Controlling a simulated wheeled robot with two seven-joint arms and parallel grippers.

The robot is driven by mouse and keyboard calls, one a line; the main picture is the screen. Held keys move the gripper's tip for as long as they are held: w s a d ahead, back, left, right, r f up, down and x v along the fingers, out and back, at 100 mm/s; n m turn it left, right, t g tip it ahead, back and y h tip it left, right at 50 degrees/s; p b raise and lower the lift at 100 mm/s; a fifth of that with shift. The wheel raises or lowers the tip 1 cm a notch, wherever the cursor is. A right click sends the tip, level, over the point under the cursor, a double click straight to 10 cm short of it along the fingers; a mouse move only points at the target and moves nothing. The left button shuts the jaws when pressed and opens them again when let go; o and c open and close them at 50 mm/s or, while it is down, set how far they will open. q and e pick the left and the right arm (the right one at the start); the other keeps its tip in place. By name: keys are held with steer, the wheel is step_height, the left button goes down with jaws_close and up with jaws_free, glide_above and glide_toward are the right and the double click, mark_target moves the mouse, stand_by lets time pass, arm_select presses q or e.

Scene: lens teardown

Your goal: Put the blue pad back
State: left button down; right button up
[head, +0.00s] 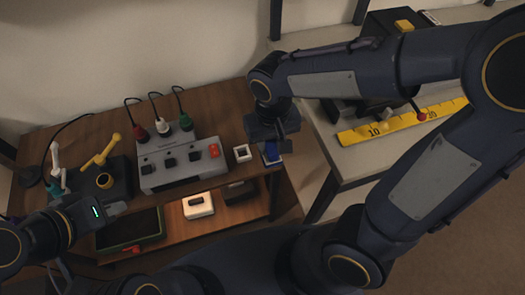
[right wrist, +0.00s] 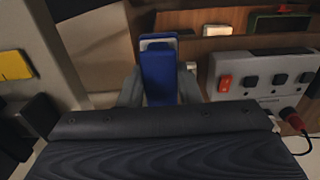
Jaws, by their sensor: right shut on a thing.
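The blue pad (head: 271,151) is at the right end of the wooden table, below my right gripper (head: 275,146). In the right wrist view the blue pad (right wrist: 159,78) stands between the two grey fingers of my right gripper (right wrist: 158,90), which is shut on it. A pale grey edge shows at the pad's far end; whether it is part of the pad or a holder I cannot tell. A small white square frame (head: 242,153) lies just left of the pad. My left gripper (head: 116,209) is at the lower left, over the table's front; its opening is unclear.
A grey switch box (head: 181,165) with a red switch and several plugs stands left of the white frame. A dark stand (head: 103,181) with yellow and teal tools is further left. A lower shelf holds a white box (head: 198,205). A pale bench (head: 350,165) with a yellow ruler (head: 400,121) is right.

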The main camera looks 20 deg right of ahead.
steer(key=shift+s+a+f, duration=0.1)
steer(key=shift+s+f, duration=0.15)
steer(key=shift+s, duration=0.25)
arm_select(q)
steer(key=shift+f+b, duration=0.85)
steer(key=shift+f, duration=0.4)
arm_select(e)
steer(key=shift+w+d+f, duration=0.2)
steer(key=shift+w+f, duration=2.95)
steer(key=shift+w, duration=0.2)
steer(key=shift+w+d+f, duration=0.2)
steer(key=shift+w+f, duration=2.9)
steer(key=shift+w, duration=0.25)
steer(key=shift+f, duration=0.15)
steer(key=o, duration=0.9)
arm_select(q)
steer(key=shift+f, duration=0.15)
arm_select(e)
steer(key=shift+o, duration=0.2)
